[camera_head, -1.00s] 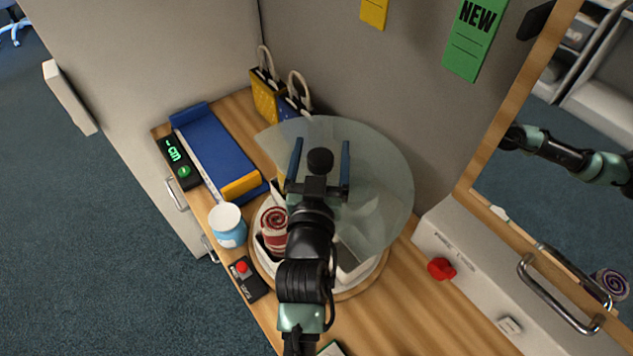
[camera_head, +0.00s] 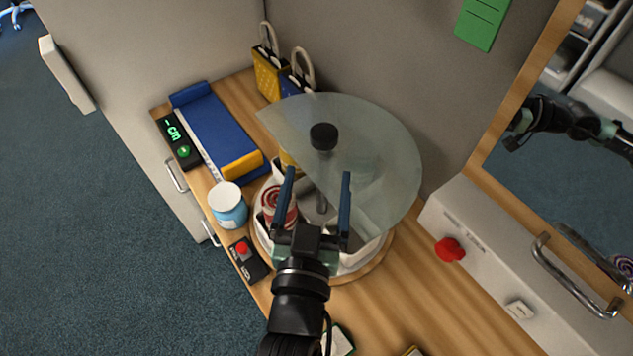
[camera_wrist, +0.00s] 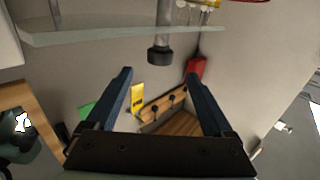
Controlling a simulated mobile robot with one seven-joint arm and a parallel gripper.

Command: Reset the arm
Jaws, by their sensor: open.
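My gripper (camera_head: 318,182) is open and empty, its two blue fingers spread apart over the front of the round container. In the wrist view my gripper (camera_wrist: 158,95) also shows nothing between its fingers. A clear part-round lid (camera_head: 385,165) with a black knob (camera_head: 323,136) covers part of a white round container (camera_head: 352,268). The knob lies beyond the fingertips, apart from them. In the wrist view the lid edge (camera_wrist: 110,34) and the knob (camera_wrist: 160,52) appear near the top. A red-and-white swirled roll (camera_head: 278,205) sits inside the container.
A blue cup (camera_head: 229,207), a button box (camera_head: 246,260) and a blue measuring device (camera_head: 215,138) stand left. Two padlock-shaped objects (camera_head: 268,75) stand at the back. A grey unit with a red knob (camera_head: 449,249) is at right. Bare wood (camera_head: 400,315) shows in front.

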